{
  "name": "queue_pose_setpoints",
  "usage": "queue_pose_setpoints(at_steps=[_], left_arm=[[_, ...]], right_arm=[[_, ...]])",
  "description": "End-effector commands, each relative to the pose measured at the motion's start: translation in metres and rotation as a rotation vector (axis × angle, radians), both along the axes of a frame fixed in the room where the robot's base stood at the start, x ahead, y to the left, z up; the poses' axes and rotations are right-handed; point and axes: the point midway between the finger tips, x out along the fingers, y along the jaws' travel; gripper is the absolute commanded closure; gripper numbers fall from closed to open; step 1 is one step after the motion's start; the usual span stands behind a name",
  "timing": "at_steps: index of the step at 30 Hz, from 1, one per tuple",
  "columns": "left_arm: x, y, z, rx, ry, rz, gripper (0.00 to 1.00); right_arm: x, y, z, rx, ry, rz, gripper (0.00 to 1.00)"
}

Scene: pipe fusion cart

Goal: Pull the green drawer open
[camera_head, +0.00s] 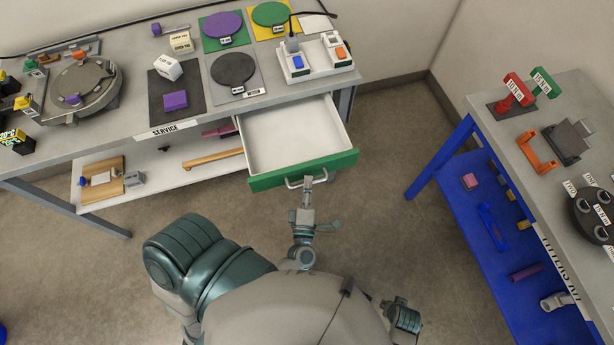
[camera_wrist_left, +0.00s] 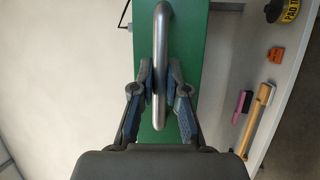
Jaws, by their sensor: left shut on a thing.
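The green drawer (camera_head: 262,183) stands well out from under the service bench, and its white inside shows empty. Its green front also shows in the left wrist view (camera_wrist_left: 200,45). A curved metal handle (camera_head: 293,183) sticks out from the front; it shows large in the left wrist view (camera_wrist_left: 161,50). My left gripper (camera_head: 308,186) is at the handle, in front of the drawer. In the left wrist view its two blue-padded fingers (camera_wrist_left: 158,100) lie on either side of the bar, shut on it. My right gripper is not clearly visible.
The service bench (camera_head: 135,105) carries a round fixture, coloured discs and a white switch box (camera_head: 315,58). A lower shelf (camera_head: 170,172) holds a wooden bar and small items. A blue-framed bench (camera_head: 530,130) stands at right. Floor between the benches is clear.

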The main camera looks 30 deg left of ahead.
Motion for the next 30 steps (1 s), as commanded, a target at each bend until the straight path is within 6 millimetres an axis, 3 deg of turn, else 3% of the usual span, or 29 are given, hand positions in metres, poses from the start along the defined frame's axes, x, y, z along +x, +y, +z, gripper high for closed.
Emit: queue_pose_setpoints(at_steps=[5,6,7,8,17,30], left_arm=[[0.004,-0.002,0.002,-0.003,-0.003,-0.018,1.0],[0.004,-0.002,0.002,-0.004,-0.004,-0.018,0.84],[0.004,-0.002,0.002,-0.004,-0.004,-0.019,0.77],[0.004,-0.002,0.002,-0.004,-0.004,-0.019,0.76],[0.001,-0.007,0.002,0.0,-0.003,-0.016,0.76],[-0.055,-0.025,-0.013,-0.01,0.0,-0.019,0.76]], right_arm=[[0.0,-0.002,0.0,-0.003,0.0,0.0,0.6],[0.0,-0.002,0.0,-0.003,0.0,0.0,0.6],[0.0,-0.001,0.0,-0.003,0.0,0.0,0.6],[0.0,-0.001,0.0,-0.002,0.001,0.001,0.6],[0.0,0.0,0.001,0.004,0.001,0.002,0.6],[0.0,0.003,0.002,-0.001,0.001,0.001,0.6]])
